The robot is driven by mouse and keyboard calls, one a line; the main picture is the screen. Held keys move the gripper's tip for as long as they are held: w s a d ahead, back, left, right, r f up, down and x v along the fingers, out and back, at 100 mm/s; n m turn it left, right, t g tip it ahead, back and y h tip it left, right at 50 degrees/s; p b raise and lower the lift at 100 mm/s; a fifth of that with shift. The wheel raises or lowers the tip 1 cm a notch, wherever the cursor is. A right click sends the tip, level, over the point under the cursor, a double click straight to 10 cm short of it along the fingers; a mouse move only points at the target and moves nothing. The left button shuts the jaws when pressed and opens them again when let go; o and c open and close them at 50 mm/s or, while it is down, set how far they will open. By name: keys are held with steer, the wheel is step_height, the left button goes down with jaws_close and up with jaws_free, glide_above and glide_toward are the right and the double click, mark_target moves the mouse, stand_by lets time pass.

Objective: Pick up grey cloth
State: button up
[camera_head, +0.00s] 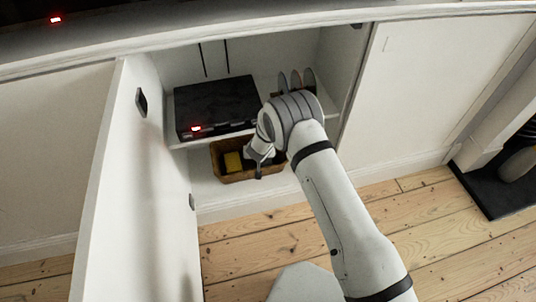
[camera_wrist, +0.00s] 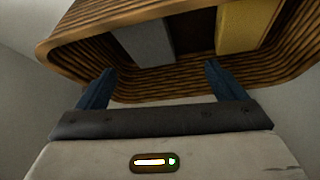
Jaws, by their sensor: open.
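The grey cloth (camera_wrist: 146,42) shows as a grey, block-like shape inside a brown ribbed basket (camera_wrist: 62,42) in the wrist view. The basket also shows in the head view (camera_head: 234,178), on the lower level of an open cabinet. My gripper (camera_wrist: 158,84) is open, with its two dark blue fingers apart and nothing between them. The fingertips are at the basket's near rim, with the cloth beyond them. In the head view, my gripper (camera_head: 258,172) is at the basket's right part and hides some of its inside. I cannot make out the cloth there.
A yellow item (camera_wrist: 243,26) lies in the basket to the right of the cloth. A black box (camera_head: 215,105) with a red display sits on the shelf above. Upright discs stand right of it, partly behind my arm. The open cabinet door (camera_head: 135,190) stands at the left.

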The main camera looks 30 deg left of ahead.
steer(key=f+b, duration=0.1)
steer(key=w+f+b, duration=0.1)
steer(key=f, duration=0.1)
steer(key=w+f, duration=0.1)
steer(key=shift+w+f+b, duration=0.2)
steer(key=shift+f+b, duration=0.2)
steer(key=shift+w+a+f, duration=0.2)
steer(key=shift+w+f, duration=0.4)
steer(key=c, duration=1)
